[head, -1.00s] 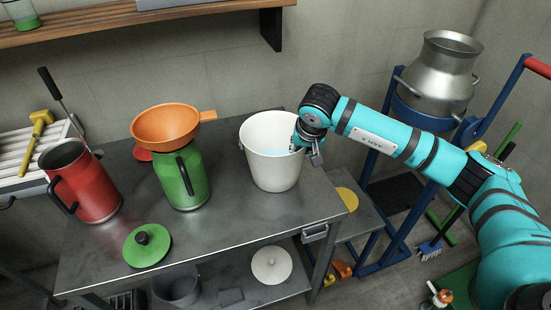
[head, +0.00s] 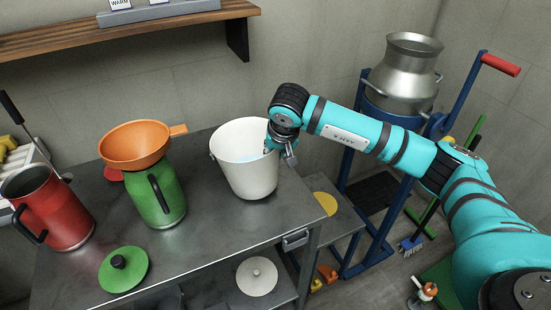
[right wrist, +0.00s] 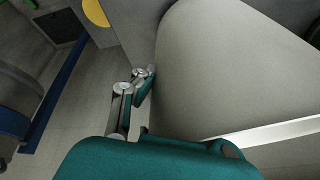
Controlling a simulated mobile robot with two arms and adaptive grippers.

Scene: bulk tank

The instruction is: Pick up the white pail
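The white pail (head: 247,172) stands upright on the metal table, with something pale blue showing inside it. My right gripper (head: 280,152) is at the pail's right rim, pointing down, with one finger at the inner side and one outside. The fingers look spread apart, and I see no firm hold on the wall. In the right wrist view the pail's wall (right wrist: 225,75) fills the right side, and a metal-jointed finger (right wrist: 125,98) of mine is beside it. The far finger is mostly hidden there. My left gripper is not in view.
On the table (head: 215,235) stand a green jug (head: 165,205) with an orange funnel (head: 135,147), a red jug (head: 62,215) and a green lid (head: 124,270). A wooden shelf (head: 130,30) hangs above. A metal milk can (head: 402,80) on a blue trolley stands at the right.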

